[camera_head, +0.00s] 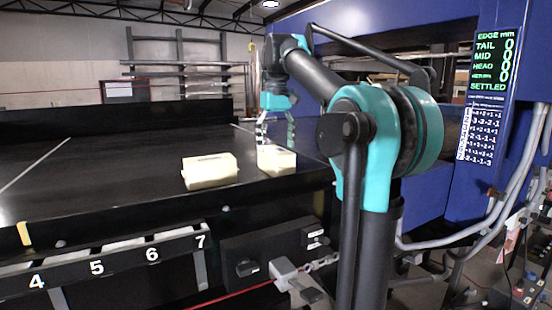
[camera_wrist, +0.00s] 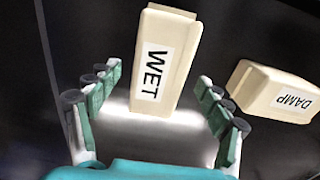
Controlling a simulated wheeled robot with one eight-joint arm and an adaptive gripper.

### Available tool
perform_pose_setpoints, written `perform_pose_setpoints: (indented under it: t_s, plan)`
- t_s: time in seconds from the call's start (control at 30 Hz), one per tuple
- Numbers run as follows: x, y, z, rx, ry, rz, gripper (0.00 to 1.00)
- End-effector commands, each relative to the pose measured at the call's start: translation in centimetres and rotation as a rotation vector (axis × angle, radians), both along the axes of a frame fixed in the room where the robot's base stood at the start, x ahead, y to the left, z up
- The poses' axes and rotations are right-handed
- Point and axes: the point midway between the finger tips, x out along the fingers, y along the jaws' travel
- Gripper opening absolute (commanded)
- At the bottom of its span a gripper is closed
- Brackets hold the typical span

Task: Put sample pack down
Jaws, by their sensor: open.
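Two cream sample packs lie on the black conveyor. The pack labelled WET (camera_wrist: 168,35) also shows in the head view (camera_head: 277,162), under my gripper and close to the belt's right end. My gripper (camera_head: 275,143) points down at it. In the wrist view, my gripper (camera_wrist: 158,80) is open, with one finger on each side of the WET pack and dark gaps between. The pack labelled DAMP (camera_wrist: 255,90) lies apart, to the right in the wrist view. In the head view, the other pack (camera_head: 209,172) lies left of my gripper; its label is not readable there.
A display (camera_head: 497,60) reads SETTLED, with zeros beside TAIL, MID and HEAD. A rack (camera_head: 120,255) with numbered slots, 4 to 7 visible, runs along the front. A blue housing (camera_head: 300,75) stands behind my arm. The belt (camera_head: 110,165) is clear on the left.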

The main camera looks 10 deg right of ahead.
Motion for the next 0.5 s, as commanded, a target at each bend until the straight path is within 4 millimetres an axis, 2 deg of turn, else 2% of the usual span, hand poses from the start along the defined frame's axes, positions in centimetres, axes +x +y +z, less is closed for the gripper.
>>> perform_pose_setpoints:
  t_s: [0.03,0.2,0.33,0.5]
  plan:
    - [0.0,0.0,1.1,0.000,0.000,0.000,0.79]
    - [0.0,0.0,3.8,0.000,0.000,0.000,0.79]
    - [0.0,0.0,5.1,0.000,0.000,0.000,0.79]
    - [0.0,0.0,5.9,0.000,0.000,0.000,0.79]
